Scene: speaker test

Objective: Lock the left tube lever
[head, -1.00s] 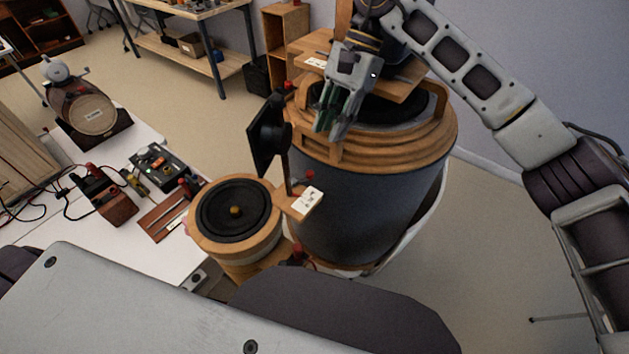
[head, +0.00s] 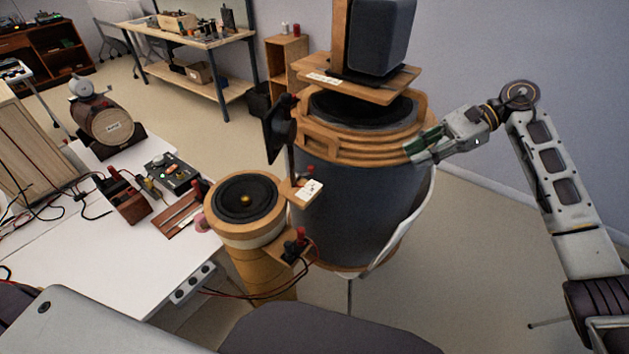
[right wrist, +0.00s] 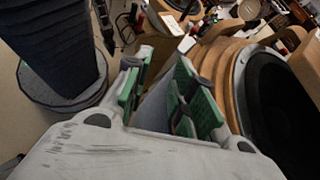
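A large dark tube (head: 345,205) with stacked wooden rings (head: 375,145) at its top stands at the centre of the head view. A shorter wooden tube (head: 262,270) with a black speaker cone (head: 247,198) stands at its left. A black flat piece (head: 277,130) on a thin post rises between them. I cannot tell which part is the lever. My right gripper (head: 412,152) is at the right side of the large tube's rings. Its green-padded fingers are apart in the right wrist view (right wrist: 160,95), with nothing clearly held. My left gripper is out of view.
A box speaker (head: 382,38) stands on a wooden board (head: 357,82) over the large tube. A white table (head: 120,255) with wired devices is at the left. A workbench (head: 195,42) stands behind.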

